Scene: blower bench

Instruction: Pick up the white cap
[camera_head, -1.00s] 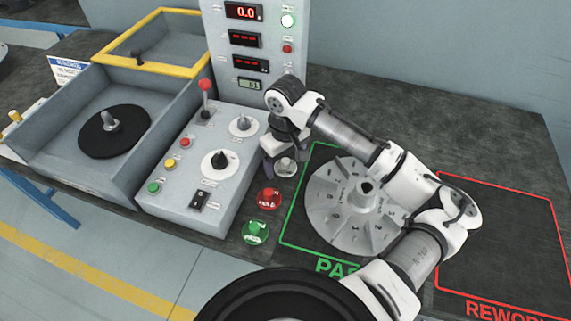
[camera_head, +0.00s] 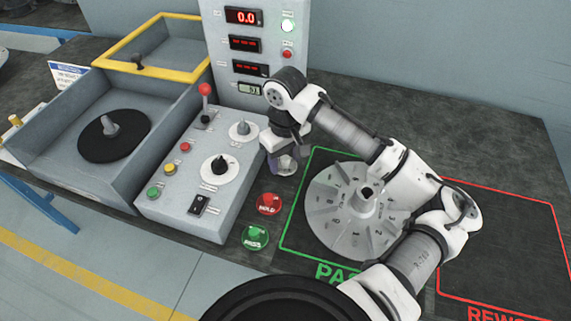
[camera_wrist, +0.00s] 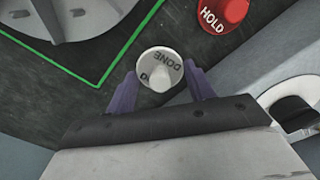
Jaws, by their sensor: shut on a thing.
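The white cap (camera_wrist: 160,68) is a small round piece with a raised knob and the word DONE on it. My gripper (camera_wrist: 160,72) is shut on it, with one purple finger at each side. In the head view the cap (camera_head: 287,165) shows at the tips of my gripper (camera_head: 282,160), over the dark bench between the control box and the green PASS outline. It seems to be slightly above the bench, but the gap is hard to judge. The fingers partly hide it there.
The red HOLD cap (camera_head: 268,204) and green PASS cap (camera_head: 256,237) stand nearby. The control box (camera_head: 208,172) is close on the left. A grey finned impeller (camera_head: 335,225) lies inside the green outline. The red rework area (camera_head: 505,250) at the right looks empty.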

